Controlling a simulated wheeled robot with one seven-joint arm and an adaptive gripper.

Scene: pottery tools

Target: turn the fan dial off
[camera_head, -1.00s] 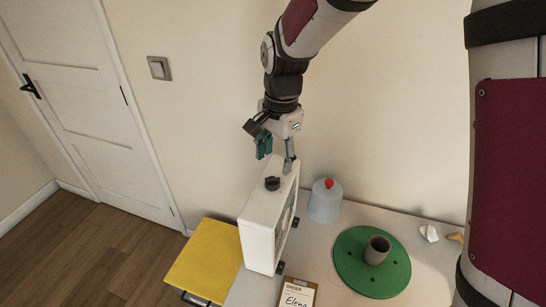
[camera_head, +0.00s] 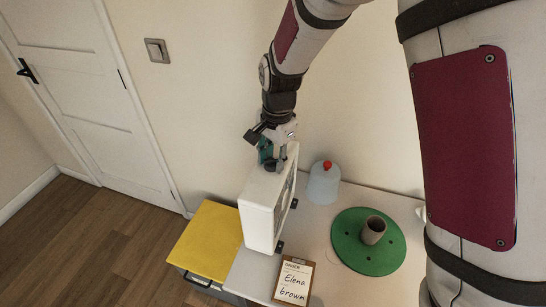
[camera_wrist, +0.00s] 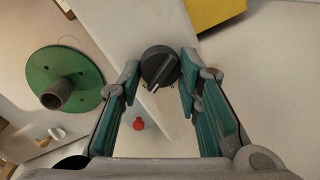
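The white box-shaped fan (camera_head: 259,212) stands on the table, and its top also shows in the wrist view (camera_wrist: 140,25). Its round black dial (camera_wrist: 160,67) has a pale pointer mark towards the bottom of the wrist picture. My gripper (camera_wrist: 160,66) is open, with one teal finger on each side of the dial and narrow gaps visible. I cannot tell whether either finger touches it. In the head view my gripper (camera_head: 270,160) is over the far end of the fan's top and hides the dial.
A yellow-topped cabinet (camera_head: 206,238) stands left of the table. A pale blue jar with a red knob (camera_head: 323,184) and a green disc (camera_head: 348,252) bearing a grey cup (camera_head: 373,230) are to the right. An order clipboard (camera_head: 293,279) lies in front. The wall is close behind.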

